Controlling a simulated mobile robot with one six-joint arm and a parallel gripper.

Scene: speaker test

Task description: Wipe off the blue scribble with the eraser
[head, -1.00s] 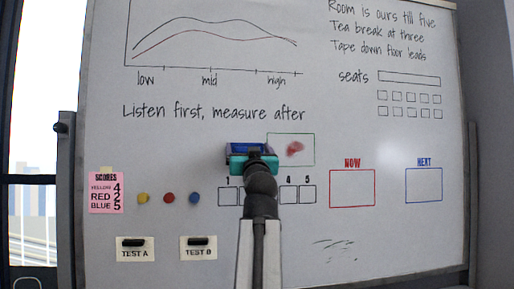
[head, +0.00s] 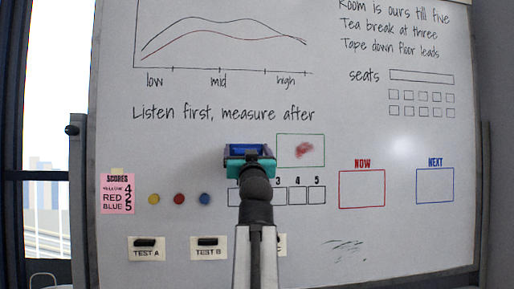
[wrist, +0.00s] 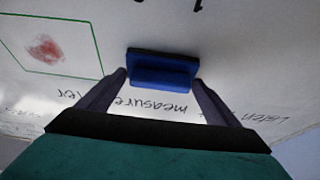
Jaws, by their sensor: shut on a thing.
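My gripper (head: 250,165) is in front of the whiteboard, just left of a green-outlined box (head: 301,134). It is shut on a blue eraser (head: 248,150). The wrist view shows the eraser (wrist: 163,70) between both fingertips, its face toward the board; I cannot tell whether it touches. A faded red smudge (head: 304,150) lies inside the green box; it also shows at upper left in the wrist view (wrist: 46,50). I see no blue scribble in either view; the board right behind the gripper and eraser is hidden.
A row of numbered squares (head: 299,196) runs below the green box, its left part covered by my arm. Yellow, red and blue round magnets (head: 179,198) and a pink scores note (head: 117,194) are at left. Red (head: 361,189) and blue (head: 434,186) boxes are at right.

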